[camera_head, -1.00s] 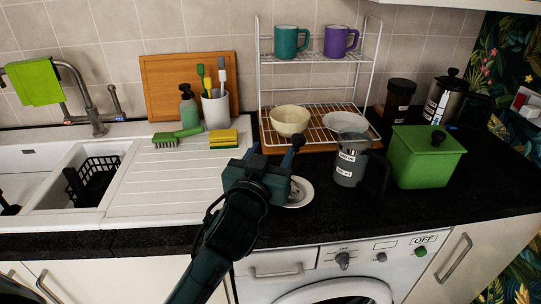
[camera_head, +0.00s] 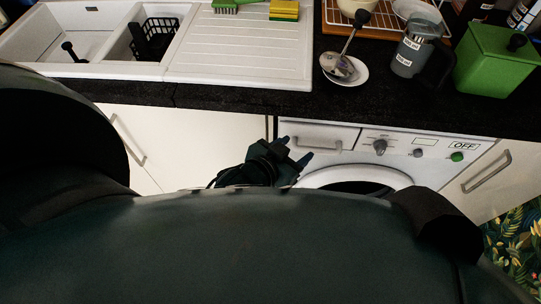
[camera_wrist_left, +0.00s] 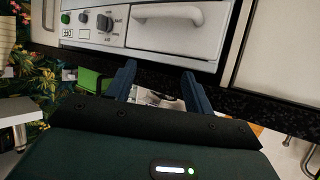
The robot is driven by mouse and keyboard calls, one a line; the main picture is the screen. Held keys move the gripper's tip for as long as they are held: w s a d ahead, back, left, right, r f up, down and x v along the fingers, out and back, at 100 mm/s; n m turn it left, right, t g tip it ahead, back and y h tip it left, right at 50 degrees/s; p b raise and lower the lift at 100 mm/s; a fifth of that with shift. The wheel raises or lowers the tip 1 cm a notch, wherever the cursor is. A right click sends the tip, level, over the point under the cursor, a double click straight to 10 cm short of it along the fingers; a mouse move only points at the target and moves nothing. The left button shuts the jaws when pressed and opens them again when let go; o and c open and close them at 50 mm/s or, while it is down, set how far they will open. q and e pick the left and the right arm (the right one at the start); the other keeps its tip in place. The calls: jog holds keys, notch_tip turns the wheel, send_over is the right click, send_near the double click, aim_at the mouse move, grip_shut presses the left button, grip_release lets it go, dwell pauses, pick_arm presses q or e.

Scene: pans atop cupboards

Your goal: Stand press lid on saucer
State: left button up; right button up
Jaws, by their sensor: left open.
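The press lid has a black knob (camera_head: 362,17), a thin rod and a shiny metal disc (camera_head: 341,66). Its disc end is at the white saucer (camera_head: 359,78) on the dark worktop, and the rod rises toward the knob, leaning right in the head view. I cannot tell whether it leans or stands straight. My left gripper (camera_head: 297,149) is open and empty, in front of the washing machine, below the worktop edge and apart from the lid. Its two blue fingers (camera_wrist_left: 160,90) show spread in the left wrist view. My right gripper is not in view.
The glass press jug (camera_head: 407,56) stands right of the saucer, with a green box (camera_head: 492,68) beyond it. A wire rack (camera_head: 385,22) is behind. The white drainer (camera_head: 240,50) lies left. The washing machine (camera_head: 330,137) is below the worktop.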

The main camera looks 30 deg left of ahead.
pick_arm(q)
jog(key=s+f+g, duration=0.2)
jog(key=s+f, duration=0.6)
jog(key=s, duration=0.2)
jog(key=shift+a, duration=0.35)
jog(key=shift+r, duration=0.1)
jog(key=shift+c, duration=0.2)
dwell(0.3)
